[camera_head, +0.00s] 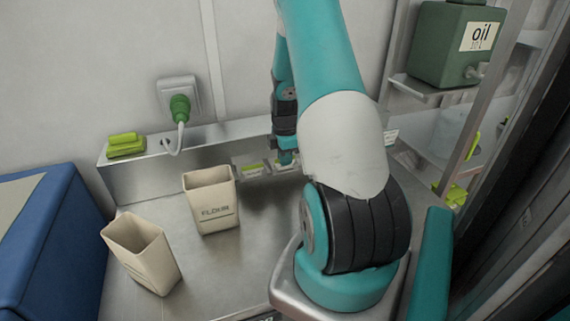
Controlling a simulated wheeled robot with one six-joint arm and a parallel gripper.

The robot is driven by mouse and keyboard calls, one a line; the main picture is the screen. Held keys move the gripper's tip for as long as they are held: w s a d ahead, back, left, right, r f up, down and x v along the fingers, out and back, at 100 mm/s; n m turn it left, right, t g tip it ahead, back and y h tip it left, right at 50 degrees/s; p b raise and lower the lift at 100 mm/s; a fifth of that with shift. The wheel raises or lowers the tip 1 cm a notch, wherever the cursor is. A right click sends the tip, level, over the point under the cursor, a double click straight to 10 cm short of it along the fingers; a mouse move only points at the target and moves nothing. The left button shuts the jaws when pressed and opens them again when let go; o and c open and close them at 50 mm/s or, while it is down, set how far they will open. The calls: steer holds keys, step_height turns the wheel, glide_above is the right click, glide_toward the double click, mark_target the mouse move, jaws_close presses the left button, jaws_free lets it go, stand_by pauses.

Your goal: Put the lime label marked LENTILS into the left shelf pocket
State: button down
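My gripper (286,157) points down at the back wall ledge, small and partly hidden by my own arm; I cannot tell whether its fingers are open or shut. A lime block (126,145) lies on the ledge at the left. No LENTILS lettering is readable, so I cannot tell which lime piece is that label.
Two beige bins stand on the steel counter, one marked FLOUR (211,201) and one nearer (142,253). A blue box (55,245) is at the left. A green plug (180,107) with a cord sits in the wall socket. A green oil canister (452,45) stands on the right shelf.

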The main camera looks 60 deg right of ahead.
steer(key=shift+r, duration=0.2)
steer(key=shift+r+p, duration=1.65)
steer(key=shift+r, duration=0.6)
